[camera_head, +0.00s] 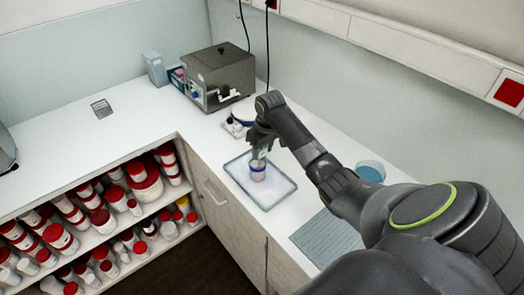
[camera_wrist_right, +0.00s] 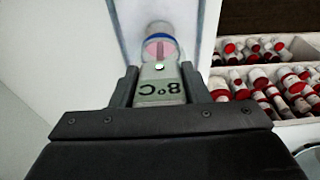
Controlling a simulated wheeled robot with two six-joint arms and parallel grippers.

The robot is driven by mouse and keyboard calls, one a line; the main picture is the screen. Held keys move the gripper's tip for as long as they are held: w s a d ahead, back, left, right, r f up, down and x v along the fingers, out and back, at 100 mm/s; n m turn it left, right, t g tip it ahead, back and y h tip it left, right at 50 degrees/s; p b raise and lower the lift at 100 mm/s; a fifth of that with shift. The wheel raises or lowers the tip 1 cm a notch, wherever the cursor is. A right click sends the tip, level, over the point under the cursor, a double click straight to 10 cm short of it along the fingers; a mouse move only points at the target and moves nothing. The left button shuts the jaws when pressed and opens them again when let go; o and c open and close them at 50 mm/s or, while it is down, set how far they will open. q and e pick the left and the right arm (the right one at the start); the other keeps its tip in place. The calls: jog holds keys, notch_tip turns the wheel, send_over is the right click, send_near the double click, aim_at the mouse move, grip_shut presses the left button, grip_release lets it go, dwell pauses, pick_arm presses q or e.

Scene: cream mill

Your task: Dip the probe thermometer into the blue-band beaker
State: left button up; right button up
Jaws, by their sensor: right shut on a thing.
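My right gripper (camera_head: 261,148) is shut on the probe thermometer (camera_wrist_right: 160,88), a grey body with a display reading 8°C. The thermometer is partly hidden by the jaws in the head view. The blue-band beaker (camera_head: 258,174) stands in a shallow grey tray (camera_head: 277,195), directly below the gripper. In the wrist view the beaker (camera_wrist_right: 159,30) shows its blue band and pink contents just beyond the thermometer's end. The thin probe is not clearly visible, so I cannot tell how deep it reaches. My left gripper is not in view.
A grey metal machine (camera_head: 219,76) stands at the back, with a small white device (camera_head: 236,127) before it. A blue round dish (camera_head: 371,170) and a ribbed grey mat (camera_head: 328,240) lie to the right. Shelves of red-lidded bottles (camera_head: 102,218) are below. The left counter is mostly clear.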

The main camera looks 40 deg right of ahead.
jog(key=shift+r, duration=0.1)
dwell(0.7)
jog(key=shift+r, duration=5.6)
jog(key=m, duration=0.3)
jog(key=shift+m+h, duration=0.3)
jog(key=shift+m, duration=0.1)
jog(key=m, duration=0.3)
jog(key=shift+h, duration=0.3)
jog(key=shift+f+m, duration=0.1)
jog(key=shift+m, duration=0.2)
